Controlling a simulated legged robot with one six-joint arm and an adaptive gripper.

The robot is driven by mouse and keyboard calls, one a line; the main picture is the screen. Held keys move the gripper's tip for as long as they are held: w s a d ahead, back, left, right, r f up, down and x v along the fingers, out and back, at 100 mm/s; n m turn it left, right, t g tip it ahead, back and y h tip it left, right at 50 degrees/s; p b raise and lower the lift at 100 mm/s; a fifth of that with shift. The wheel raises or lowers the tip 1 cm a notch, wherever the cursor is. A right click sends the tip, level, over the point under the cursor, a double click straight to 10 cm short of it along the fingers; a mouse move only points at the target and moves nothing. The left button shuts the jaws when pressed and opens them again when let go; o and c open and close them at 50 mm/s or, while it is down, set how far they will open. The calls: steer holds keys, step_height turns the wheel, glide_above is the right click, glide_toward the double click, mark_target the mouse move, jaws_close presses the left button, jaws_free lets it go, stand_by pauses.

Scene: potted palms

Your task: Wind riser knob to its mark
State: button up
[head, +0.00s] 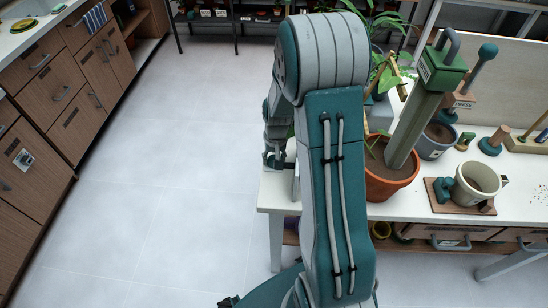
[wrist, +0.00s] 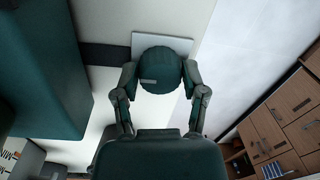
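The riser knob (wrist: 162,62) is a round dark teal disc in the wrist view, in front of a pale square plate (wrist: 147,40). A short light bar shows on its lower left face. My gripper (wrist: 160,78) has one finger on each side of the knob, and both fingertips appear to touch its rim. In the head view my gripper (head: 276,135) is at the left end of the white table, partly behind my arm. I cannot make out the knob there, and I cannot tell which mark belongs to it.
The white table (head: 420,203) holds a terracotta pot (head: 388,190) with a green post, a cream pot (head: 478,183) and several tools. A large teal block (wrist: 40,70) is close on the left in the wrist view. Wooden cabinets (head: 60,90) stand far left, with clear floor between.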

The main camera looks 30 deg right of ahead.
mark_target(275, 158)
steer(key=shift+o, duration=0.8)
steer(key=shift+r, duration=0.25)
step_height(275, 158, up, 11)
steer(key=shift+d+r, duration=0.2)
steer(key=shift+d, duration=0.05)
